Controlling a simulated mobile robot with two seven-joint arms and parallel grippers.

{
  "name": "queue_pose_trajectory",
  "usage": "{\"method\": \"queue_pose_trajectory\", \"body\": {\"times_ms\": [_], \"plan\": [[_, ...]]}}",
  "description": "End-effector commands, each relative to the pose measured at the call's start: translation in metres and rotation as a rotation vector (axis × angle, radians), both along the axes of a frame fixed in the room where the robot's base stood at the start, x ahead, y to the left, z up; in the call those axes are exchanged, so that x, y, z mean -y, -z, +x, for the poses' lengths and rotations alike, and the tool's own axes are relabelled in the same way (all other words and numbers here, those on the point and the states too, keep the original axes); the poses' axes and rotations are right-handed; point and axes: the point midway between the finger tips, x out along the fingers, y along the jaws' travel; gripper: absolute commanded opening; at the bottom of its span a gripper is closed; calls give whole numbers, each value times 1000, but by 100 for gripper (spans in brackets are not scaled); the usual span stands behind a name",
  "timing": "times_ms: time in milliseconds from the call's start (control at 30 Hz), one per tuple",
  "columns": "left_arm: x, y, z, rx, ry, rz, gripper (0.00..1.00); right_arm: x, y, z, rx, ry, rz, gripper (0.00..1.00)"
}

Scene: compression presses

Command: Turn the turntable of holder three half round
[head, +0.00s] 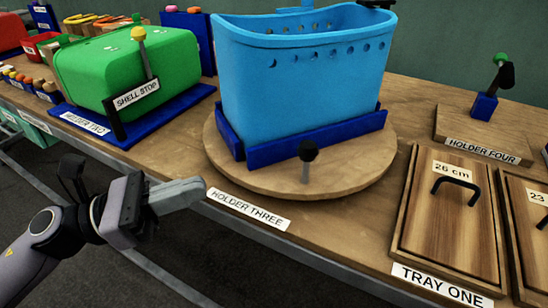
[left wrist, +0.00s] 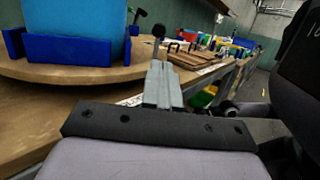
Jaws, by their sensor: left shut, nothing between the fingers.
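The turntable of holder three (head: 370,160) is a round wooden disc on the bench, with its label (head: 248,208) on the bench's front edge. A blue tub (head: 300,85) stands on it in a dark blue frame (head: 320,139). A knob with a dark round top (head: 308,152) stands up from the disc's front part. My left gripper (head: 201,190) is shut and empty, in front of the bench edge, left of the knob and apart from it. In the left wrist view the closed fingers (left wrist: 158,72) point toward the knob (left wrist: 158,32). My right gripper is not in view.
Left of the turntable stands holder two with a green shell (head: 125,70) and a yellow-topped shell stop lever (head: 139,36). To the right lie tray one's wooden lid (head: 447,225) with a black handle, and holder four (head: 483,125) behind it.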

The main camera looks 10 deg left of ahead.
Motion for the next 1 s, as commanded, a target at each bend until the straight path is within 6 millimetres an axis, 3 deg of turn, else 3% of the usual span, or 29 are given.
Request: {"method": "queue_pose_trajectory", "body": {"times_ms": [700, 1000], "plan": [[99, -25, 37, -2, 0, -5, 0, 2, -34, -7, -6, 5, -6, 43], [119, -26, 45, -3, -1, -3, 0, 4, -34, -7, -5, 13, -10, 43]]}}
